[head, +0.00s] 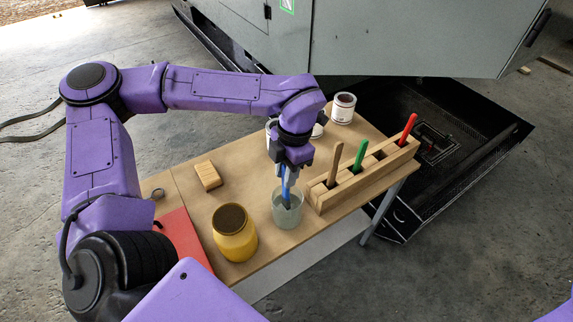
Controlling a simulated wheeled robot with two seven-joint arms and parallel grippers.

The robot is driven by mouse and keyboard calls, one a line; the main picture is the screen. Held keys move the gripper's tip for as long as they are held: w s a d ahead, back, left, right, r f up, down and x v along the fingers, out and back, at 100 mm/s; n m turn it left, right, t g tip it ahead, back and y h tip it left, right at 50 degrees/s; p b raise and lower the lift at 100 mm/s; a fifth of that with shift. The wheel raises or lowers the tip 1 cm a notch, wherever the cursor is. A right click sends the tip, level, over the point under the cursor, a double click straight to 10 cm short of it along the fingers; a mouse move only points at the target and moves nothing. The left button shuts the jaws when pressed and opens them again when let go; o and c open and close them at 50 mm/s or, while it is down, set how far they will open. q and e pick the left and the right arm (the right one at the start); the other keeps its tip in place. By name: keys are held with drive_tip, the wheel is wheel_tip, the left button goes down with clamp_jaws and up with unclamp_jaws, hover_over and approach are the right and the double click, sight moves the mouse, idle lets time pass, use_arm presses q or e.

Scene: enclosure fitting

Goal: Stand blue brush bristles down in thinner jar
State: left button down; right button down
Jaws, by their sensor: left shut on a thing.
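My left gripper (290,165) points down above the thinner jar and is shut on the blue brush (286,190). The thinner jar (287,217) is a translucent grey-green glass on the table, left of the wooden brush rack. The blue brush is upright or nearly so, with its lower end inside the jar's mouth. I cannot tell whether its bristles touch the jar's bottom. My right gripper is not in view.
The wooden rack (337,196) holds a brown, a green (360,156) and a red handle (407,129). A yellow jar (234,232) stands left of the thinner jar. A wooden block (208,175), a red sheet (184,241) and white cans (343,108) share the table.

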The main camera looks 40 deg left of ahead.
use_arm(q)
drive_tip(key=c, duration=0.8)
unclamp_jaws()
drive_tip(key=r, duration=0.3)
drive_tip(key=w+r, duration=0.1)
drive_tip(key=r, duration=0.6)
drive_tip(key=shift+w+d+r, duration=0.2)
drive_tip(key=shift+d, duration=0.1)
